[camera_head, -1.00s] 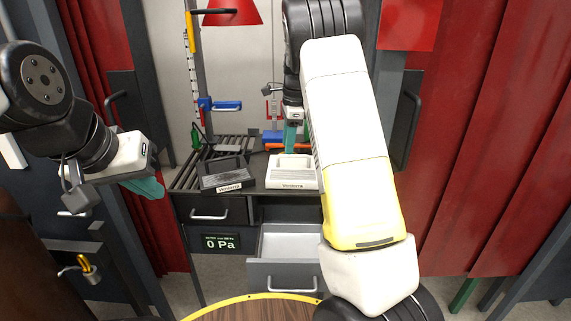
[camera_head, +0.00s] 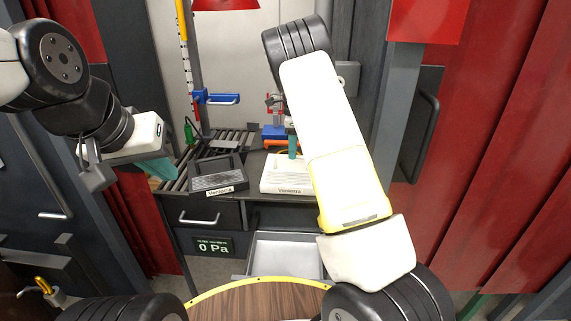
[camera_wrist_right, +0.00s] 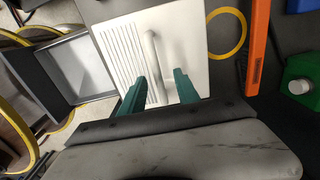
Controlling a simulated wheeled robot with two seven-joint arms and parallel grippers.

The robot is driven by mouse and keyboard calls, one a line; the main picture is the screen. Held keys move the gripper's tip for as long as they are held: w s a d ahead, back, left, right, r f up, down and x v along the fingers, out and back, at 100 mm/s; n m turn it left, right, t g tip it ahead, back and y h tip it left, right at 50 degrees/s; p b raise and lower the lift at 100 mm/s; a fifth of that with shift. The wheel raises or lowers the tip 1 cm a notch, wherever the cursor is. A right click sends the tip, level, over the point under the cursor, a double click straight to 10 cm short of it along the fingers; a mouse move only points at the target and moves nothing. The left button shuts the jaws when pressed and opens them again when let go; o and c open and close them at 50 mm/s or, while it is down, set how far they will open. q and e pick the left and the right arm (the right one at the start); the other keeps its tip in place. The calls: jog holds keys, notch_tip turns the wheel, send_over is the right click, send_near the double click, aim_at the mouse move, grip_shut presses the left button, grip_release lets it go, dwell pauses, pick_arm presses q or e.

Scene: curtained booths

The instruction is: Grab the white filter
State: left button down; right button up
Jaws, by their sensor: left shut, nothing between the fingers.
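The white filter (camera_head: 288,186) lies on the dark workbench, a flat box with a label on its front edge. In the right wrist view the white filter (camera_wrist_right: 190,28) shows a ribbed left part and a raised handle (camera_wrist_right: 152,62). My right gripper (camera_head: 293,147) is over it in the head view, partly hidden by my arm. In the wrist view my right gripper (camera_wrist_right: 159,88) has its two teal fingers apart, on either side of the handle's near end. Contact cannot be told. My left gripper (camera_head: 158,170) is shut and empty, left of the bench.
A dark filter (camera_head: 218,178) lies left of the white one. An open drawer (camera_head: 285,253) juts out below. A yellow ring (camera_wrist_right: 226,34) and an orange bar (camera_wrist_right: 258,45) lie right of the filter. A blue clamp (camera_head: 220,99) and red curtains (camera_head: 490,150) stand around.

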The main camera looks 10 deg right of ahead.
aim_at(292, 166)
notch_tip(292, 166, down, 4)
jog(key=shift+s+a+r, duration=0.15)
grip_shut()
jog(key=shift+r, duration=0.1)
dwell(1.3)
